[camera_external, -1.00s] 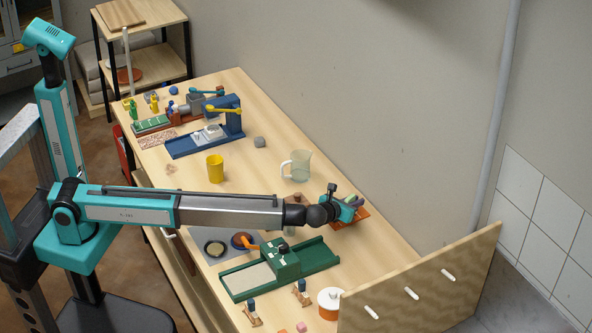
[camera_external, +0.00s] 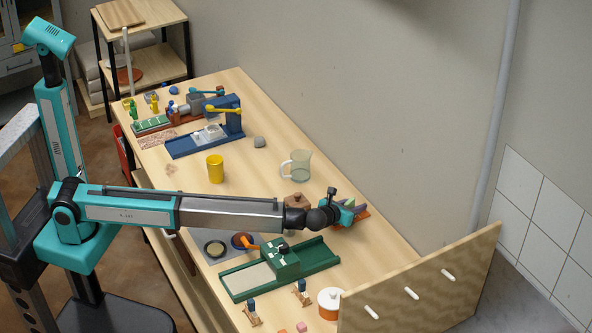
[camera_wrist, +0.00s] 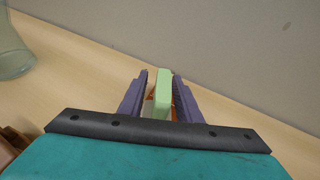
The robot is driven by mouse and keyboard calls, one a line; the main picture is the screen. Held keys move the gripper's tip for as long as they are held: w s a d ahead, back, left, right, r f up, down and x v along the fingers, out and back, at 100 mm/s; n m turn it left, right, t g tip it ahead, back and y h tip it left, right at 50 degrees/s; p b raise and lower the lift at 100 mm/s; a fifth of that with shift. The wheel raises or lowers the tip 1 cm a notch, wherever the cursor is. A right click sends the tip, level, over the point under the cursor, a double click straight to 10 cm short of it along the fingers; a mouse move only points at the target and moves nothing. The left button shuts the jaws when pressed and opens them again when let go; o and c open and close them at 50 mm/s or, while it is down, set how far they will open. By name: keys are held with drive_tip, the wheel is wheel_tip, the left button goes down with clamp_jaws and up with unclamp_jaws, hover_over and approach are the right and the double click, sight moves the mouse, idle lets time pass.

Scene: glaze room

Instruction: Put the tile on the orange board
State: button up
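The light green tile (camera_wrist: 163,90) stands between the purple fingers of my gripper (camera_wrist: 161,88) in the wrist view. A narrow gap shows beside the tile, so the fingers look open around it. The orange board (camera_external: 363,214) is under and behind my gripper (camera_external: 357,209) in the external view, mostly hidden. Slivers of its orange show between the fingers in the wrist view. The tile's lower end is hidden, so I cannot tell whether it touches the board.
A clear jug (camera_external: 297,166) stands to the left of my gripper. A brown wooden block (camera_external: 296,201) is close behind my forearm. A green device (camera_external: 281,262) and an orange-and-white pot (camera_external: 330,303) stand nearer the front. The wall rises behind the table.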

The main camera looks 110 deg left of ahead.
drive_tip(key=shift+r, duration=0.2)
drive_tip(key=b+v, duration=0.1)
drive_tip(key=v, duration=1)
drive_tip(key=shift+s+f+b, duration=0.1)
drive_tip(key=shift+b, duration=0.3)
drive_tip(key=shift+s+d+r, duration=0.15)
drive_tip(key=shift+d+r, duration=0.1)
drive_tip(key=shift+d, duration=0.15)
